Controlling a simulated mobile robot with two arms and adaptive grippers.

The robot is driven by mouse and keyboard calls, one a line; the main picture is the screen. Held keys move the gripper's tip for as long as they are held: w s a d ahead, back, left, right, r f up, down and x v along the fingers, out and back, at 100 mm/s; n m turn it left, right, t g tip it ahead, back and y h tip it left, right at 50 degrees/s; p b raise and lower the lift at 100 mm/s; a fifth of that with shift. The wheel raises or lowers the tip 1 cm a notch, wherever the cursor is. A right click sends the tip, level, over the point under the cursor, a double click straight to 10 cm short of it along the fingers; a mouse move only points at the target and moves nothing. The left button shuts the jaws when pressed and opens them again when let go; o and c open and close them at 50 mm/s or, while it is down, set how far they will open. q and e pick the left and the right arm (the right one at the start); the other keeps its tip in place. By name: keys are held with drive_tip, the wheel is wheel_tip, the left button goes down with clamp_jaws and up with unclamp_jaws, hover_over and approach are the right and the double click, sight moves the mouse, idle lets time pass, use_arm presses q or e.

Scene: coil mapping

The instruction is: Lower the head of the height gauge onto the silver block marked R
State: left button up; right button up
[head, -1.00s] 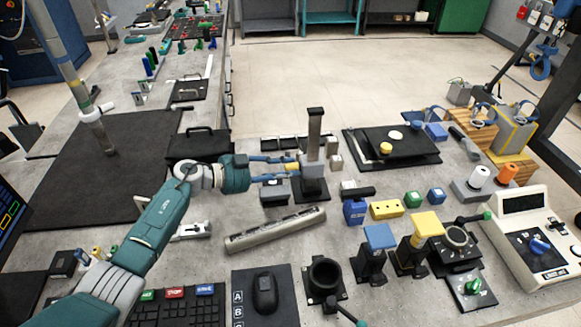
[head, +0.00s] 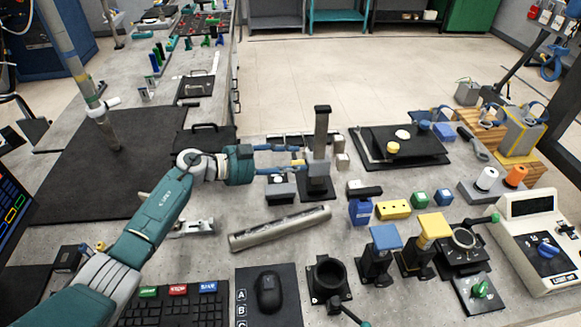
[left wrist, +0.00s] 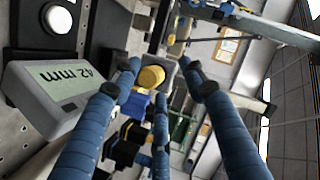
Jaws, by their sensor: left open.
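The height gauge (head: 321,135) stands upright on the bench, a dark column on a dark base. In the left wrist view a grey readout box (left wrist: 60,97) shows "42 mm". A yellow knob (left wrist: 150,77) shows there between my fingertips. My left gripper (head: 303,158) is open at the left side of the column, its blue fingers around the knob; the fingers (left wrist: 160,75) also show in the left wrist view, and I cannot tell if they touch it. Small silver blocks (head: 342,160) lie right of the column; no R is readable. The gauge head is partly hidden by my fingers.
A long grey bar (head: 280,228) lies in front of the gauge. Blue (head: 360,211) and yellow (head: 393,209) blocks are to its right, with a dark plate (head: 430,152) behind them. A keyboard (head: 170,305) and mouse (head: 267,292) are at the front.

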use_arm(q)
wheel_tip(320, 180, up, 8)
drive_tip(key=shift+w+f, duration=0.15)
drive_tip(key=shift+w, duration=0.05)
drive_tip(key=shift+a, duration=0.15)
drive_tip(key=p+v, duration=0.6)
drive_tip(key=v, duration=0.6)
drive_tip(key=shift+a, duration=0.25)
idle(0.7)
drive_tip(key=shift+s, duration=0.1)
drive_tip(key=shift+p, duration=0.45)
